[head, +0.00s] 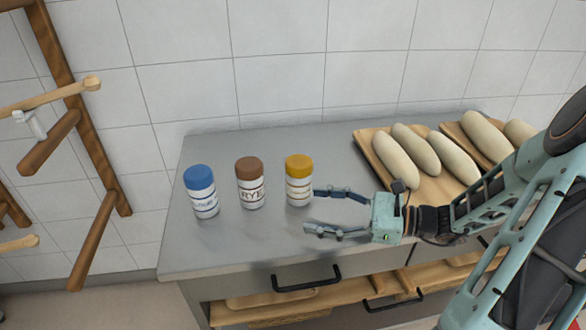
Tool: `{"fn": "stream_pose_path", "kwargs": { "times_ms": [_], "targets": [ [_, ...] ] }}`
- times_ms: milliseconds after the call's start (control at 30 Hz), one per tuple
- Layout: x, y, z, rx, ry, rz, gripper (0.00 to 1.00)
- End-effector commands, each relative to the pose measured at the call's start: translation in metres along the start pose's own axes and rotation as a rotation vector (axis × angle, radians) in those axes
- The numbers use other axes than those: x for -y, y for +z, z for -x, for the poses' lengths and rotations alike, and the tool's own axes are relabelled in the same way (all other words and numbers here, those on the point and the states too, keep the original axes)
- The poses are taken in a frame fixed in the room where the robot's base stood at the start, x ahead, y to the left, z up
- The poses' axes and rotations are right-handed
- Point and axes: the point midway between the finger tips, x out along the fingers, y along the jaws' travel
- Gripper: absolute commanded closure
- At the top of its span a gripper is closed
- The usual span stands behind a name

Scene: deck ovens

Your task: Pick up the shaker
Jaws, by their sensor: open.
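Three shakers stand upright in a row on the grey counter. The blue-capped shaker (201,192) is at the left, the brown-capped shaker (250,183) with a label reading "RYE" is in the middle, and the yellow-capped shaker (299,181) is at the right. My gripper (309,211) is open, low over the counter and pointing left. Its upper finger reaches close to the right side of the yellow-capped shaker; I cannot tell whether it touches. Its lower finger is in front and to the right of that shaker. Nothing shows between the fingers.
The grey counter (240,245) is clear in front of the shakers. Wooden boards (432,186) with several pale loaves (416,149) lie at the back right. A tiled wall stands behind. Drawers with black handles (306,284) are below, and a wooden rack (99,238) stands left.

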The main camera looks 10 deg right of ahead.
Motion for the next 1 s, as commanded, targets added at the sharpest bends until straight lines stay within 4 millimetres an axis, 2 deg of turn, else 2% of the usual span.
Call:
{"fn": "stream_pose_path", "kwargs": {
  "times_ms": [33, 133, 233, 333, 600, 867, 1000],
  "targets": [
    [0.013, 0.001, 0.012, 0.024, -0.067, -0.047, 0.35],
    [0.030, -0.003, 0.028, 0.057, -0.162, -0.109, 0.35],
    [0.040, -0.006, 0.038, 0.077, -0.217, -0.146, 0.35],
    [0.045, -0.008, 0.039, 0.085, -0.239, -0.161, 0.35],
    [0.055, -0.006, 0.001, 0.086, -0.240, -0.161, 0.35],
    [0.059, -0.002, -0.020, 0.086, -0.240, -0.161, 0.35],
    [0.063, 0.006, -0.041, 0.086, -0.238, -0.160, 0.35]
  ]
}}
